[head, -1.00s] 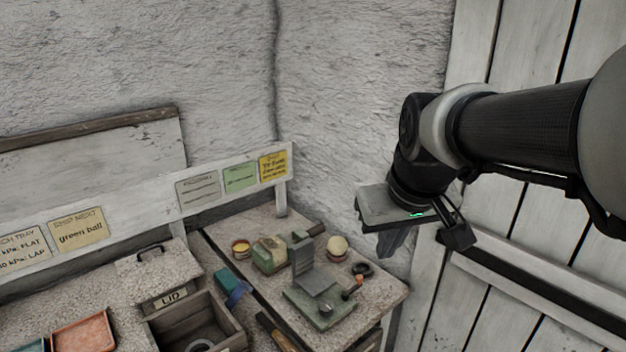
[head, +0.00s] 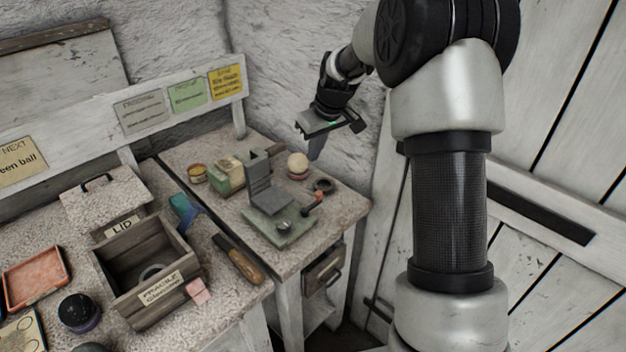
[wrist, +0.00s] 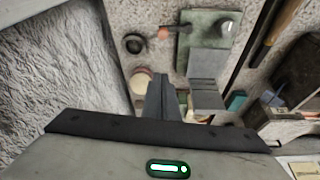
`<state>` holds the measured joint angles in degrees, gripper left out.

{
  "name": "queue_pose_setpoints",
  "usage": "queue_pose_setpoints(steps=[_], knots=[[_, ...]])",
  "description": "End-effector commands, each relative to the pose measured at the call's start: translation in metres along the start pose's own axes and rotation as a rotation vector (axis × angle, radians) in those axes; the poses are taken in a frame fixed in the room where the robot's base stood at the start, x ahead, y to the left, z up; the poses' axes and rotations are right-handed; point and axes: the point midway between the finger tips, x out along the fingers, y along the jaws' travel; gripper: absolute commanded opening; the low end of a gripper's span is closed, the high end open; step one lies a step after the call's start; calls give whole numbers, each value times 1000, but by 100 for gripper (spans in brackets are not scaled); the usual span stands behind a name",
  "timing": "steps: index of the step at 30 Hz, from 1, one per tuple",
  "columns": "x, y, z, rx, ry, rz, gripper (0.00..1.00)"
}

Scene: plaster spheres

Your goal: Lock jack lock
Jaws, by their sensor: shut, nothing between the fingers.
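The jack is a green base plate (head: 282,234) with grey hinged-looking plates (head: 262,183) on it. It stands on the right-hand bench. A small lever with an orange knob (head: 319,197) sticks out at the base's right side; it looks like the lock. The knob also shows in the wrist view (wrist: 165,33), beside the green base (wrist: 208,28). My gripper (head: 316,152) is shut and empty, pointing down above the back right of the bench, apart from the jack. In the wrist view my shut fingers (wrist: 162,92) are near the grey plates.
A pale ball (head: 298,161) on a ring and a dark ring (head: 323,185) lie close to the jack's right. A green box (head: 230,173) stands behind it. An open wooden box (head: 148,262) and a wooden-handled tool (head: 240,258) are at left. The wall is close behind my gripper.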

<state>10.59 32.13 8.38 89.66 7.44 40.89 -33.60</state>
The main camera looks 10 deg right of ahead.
Motion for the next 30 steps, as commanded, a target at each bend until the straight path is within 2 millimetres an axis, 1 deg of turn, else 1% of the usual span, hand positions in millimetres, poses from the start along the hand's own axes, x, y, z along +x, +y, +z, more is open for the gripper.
queue_pose_setpoints(steps=[1,3,14,17,20,23,30], knots=[[6,2,0,-1,-1,-4,0],[10,3,-1,-3,1,-5,0],[11,3,-1,-4,0,-6,0],[16,3,-1,-4,-2,-7,0],[29,2,-1,-5,-2,-7,0],[48,2,0,-4,-4,-8,0],[100,2,0,-5,-3,-8,0]])
